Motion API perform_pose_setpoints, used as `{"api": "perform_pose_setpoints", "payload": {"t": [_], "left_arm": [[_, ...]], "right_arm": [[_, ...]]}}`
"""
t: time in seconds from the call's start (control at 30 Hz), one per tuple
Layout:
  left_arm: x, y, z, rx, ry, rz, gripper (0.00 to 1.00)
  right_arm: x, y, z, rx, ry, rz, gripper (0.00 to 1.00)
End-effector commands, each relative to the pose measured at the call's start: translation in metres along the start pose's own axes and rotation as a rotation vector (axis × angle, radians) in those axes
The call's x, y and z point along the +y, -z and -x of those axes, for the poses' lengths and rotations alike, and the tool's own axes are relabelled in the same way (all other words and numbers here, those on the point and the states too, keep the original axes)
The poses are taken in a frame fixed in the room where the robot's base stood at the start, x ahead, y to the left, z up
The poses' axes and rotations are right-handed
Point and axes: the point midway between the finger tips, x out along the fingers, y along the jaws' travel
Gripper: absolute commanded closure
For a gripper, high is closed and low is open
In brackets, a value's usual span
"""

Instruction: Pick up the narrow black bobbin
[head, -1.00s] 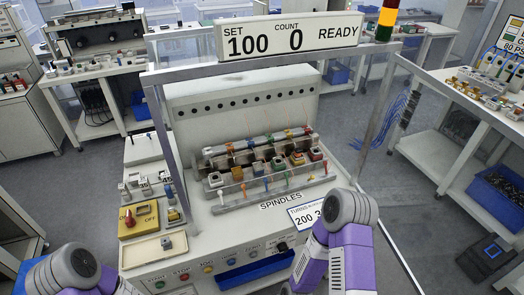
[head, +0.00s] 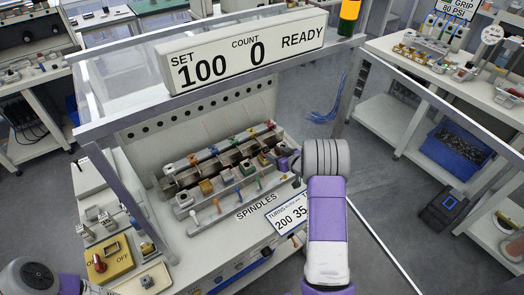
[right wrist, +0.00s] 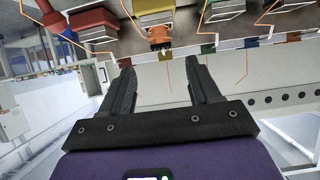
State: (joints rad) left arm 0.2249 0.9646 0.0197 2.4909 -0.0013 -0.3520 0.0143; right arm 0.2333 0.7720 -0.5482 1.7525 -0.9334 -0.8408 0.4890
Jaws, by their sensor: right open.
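The winding machine's spindle rack (head: 168,188) holds several small bobbin-like pieces in mixed colours. I cannot pick out a narrow black bobbin among them with certainty. My right gripper (right wrist: 158,78) is open, its two dark fingers apart and nothing gripped between them. In the right wrist view an orange piece (right wrist: 160,36) is just beyond the fingertips, near the middle of the gap. A red piece (right wrist: 92,24) is to its left. In the head view my right wrist covers the rack's right end. Only part of my left arm shows at the lower left; its gripper is out of frame.
The machine's frame bar and sign (head: 245,55) cross above the rack. A yellow switch box (head: 108,262) and a shallow tray (head: 152,284) are at the machine's front left. A side bench (head: 400,65) stands at the right, with open floor between.

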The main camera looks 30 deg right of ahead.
Motion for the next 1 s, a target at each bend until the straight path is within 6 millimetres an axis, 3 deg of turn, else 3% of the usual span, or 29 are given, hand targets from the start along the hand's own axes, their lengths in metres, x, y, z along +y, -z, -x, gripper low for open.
{"api": "perform_pose_setpoints", "payload": {"t": [0.5, 0.83, 1.0], "left_arm": [[0.000, 0.000, -0.001, 0.000, 0.000, 0.000, 0.57], [0.000, 0.000, -0.001, 0.000, 0.000, 0.000, 0.57], [0.000, 0.000, -0.001, 0.000, 0.000, 0.000, 0.57]], "right_arm": [[-0.003, 0.000, -0.061, -0.004, 0.002, 0.000, 0.38], [-0.003, 0.001, -0.066, -0.003, 0.001, -0.002, 0.38], [-0.003, 0.001, -0.066, -0.003, 0.001, -0.002, 0.64]]}}
